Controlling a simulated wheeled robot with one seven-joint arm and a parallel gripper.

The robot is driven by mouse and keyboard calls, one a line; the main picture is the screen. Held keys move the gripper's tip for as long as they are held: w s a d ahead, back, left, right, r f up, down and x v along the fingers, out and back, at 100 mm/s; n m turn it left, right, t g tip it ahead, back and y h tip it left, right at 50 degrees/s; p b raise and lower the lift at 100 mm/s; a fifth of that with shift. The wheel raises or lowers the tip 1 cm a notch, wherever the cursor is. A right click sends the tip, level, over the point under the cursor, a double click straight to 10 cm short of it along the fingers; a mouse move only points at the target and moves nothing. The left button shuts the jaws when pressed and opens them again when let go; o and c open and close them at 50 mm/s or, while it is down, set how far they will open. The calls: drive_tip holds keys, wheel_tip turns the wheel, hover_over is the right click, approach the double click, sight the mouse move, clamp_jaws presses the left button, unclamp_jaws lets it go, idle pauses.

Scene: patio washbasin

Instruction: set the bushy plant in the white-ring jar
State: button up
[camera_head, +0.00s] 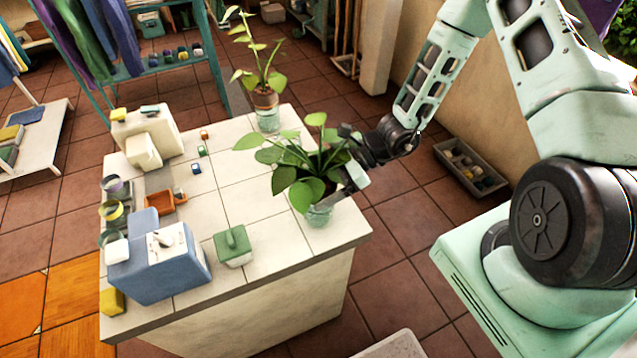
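The bushy plant (285,178) has broad dark-green leaves and stands at the counter's right front corner. Its base meets a pale-green clear glass vessel (319,216); leaves hide where they join. My gripper (352,182) is at the plant's right side, among its leaves; its fingers are partly hidden, so I cannot tell whether they hold it. Three glass jars line the counter's left edge: one with a pale lilac-looking band (113,188), one with a yellow band (111,211) and one greenish (111,238). I cannot make out which ring is white.
A taller leggy plant (265,98) stands at the counter's back. A blue-and-white box (160,268), a green lidded box (232,247), an orange tray (160,205) and a cream block (144,151) occupy the counter (285,238). Its middle is mostly clear.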

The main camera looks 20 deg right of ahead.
drive_tip(key=shift+o, duration=0.6)
drive_tip(key=shift+r+p, duration=0.3)
drive_tip(key=b+v, duration=0.3)
drive_tip(key=v, duration=0.9)
drive_tip(key=s+a+r+n+h, duration=0.5)
drive_tip(key=s+a+r+n, duration=0.2)
drive_tip(key=n, duration=0.6)
drive_tip(key=s+a+r+n+g+h, duration=0.1)
drive_tip(key=s+a+r+n+h, duration=0.5)
drive_tip(key=s+a+n, duration=0.3)
drive_tip(key=s+r+n, duration=0.1)
drive_tip(key=s+n, duration=0.2)
drive_tip(key=n, duration=0.2)
drive_tip(key=shift+a+r+h, duration=0.3)
drive_tip(key=shift+a+r, duration=0.1)
